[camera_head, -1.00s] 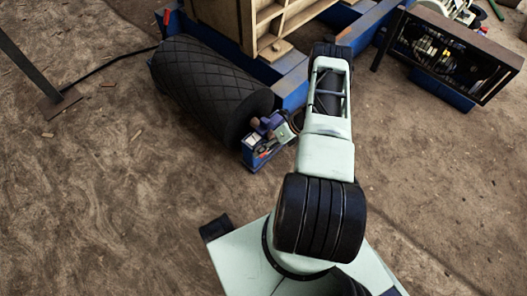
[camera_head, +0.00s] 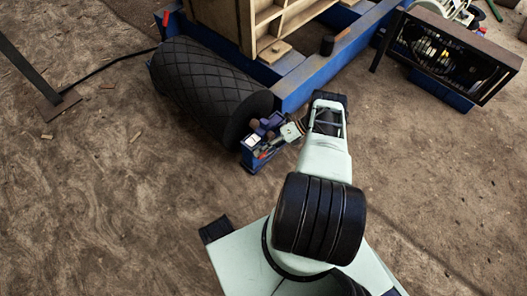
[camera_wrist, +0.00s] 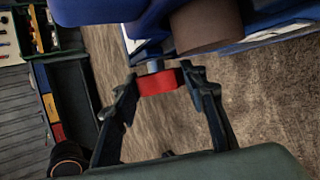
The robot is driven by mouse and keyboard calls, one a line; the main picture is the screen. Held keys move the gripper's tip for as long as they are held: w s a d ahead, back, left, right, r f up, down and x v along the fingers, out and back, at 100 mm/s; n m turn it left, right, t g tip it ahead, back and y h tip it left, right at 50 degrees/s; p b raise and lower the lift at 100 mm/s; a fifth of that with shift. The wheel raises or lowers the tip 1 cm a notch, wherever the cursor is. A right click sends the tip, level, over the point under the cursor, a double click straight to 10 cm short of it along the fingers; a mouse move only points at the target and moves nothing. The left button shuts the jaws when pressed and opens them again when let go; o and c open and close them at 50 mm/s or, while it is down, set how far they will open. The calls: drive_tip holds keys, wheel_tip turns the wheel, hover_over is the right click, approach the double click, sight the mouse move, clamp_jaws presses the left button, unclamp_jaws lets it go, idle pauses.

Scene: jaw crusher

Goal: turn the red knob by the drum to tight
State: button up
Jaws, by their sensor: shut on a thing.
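The red knob (camera_wrist: 158,82) shows in the wrist view on a short grey shaft below a blue frame part. My gripper (camera_wrist: 158,84) has one finger at each side of the knob and is shut on it. In the head view, my gripper (camera_head: 268,132) is small and partly hidden at the end of the arm, beside the near end of the drum. The black drum (camera_head: 210,92) with a diamond-patterned surface lies at the upper left of my arm. The knob cannot be made out clearly in the head view.
A blue frame (camera_head: 300,85) carries a wooden crate-like body (camera_head: 225,20) behind the drum. A brown cylinder (camera_wrist: 204,27) sits close above the gripper. A framed machine unit (camera_head: 448,55) stands at right.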

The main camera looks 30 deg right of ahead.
drive_tip(key=shift+a, duration=0.1)
idle(0.6)
drive_tip(key=o, duration=1.2)
drive_tip(key=shift+c, duration=0.2)
drive_tip(key=v, duration=0.7)
drive_tip(key=shift+d, duration=0.3)
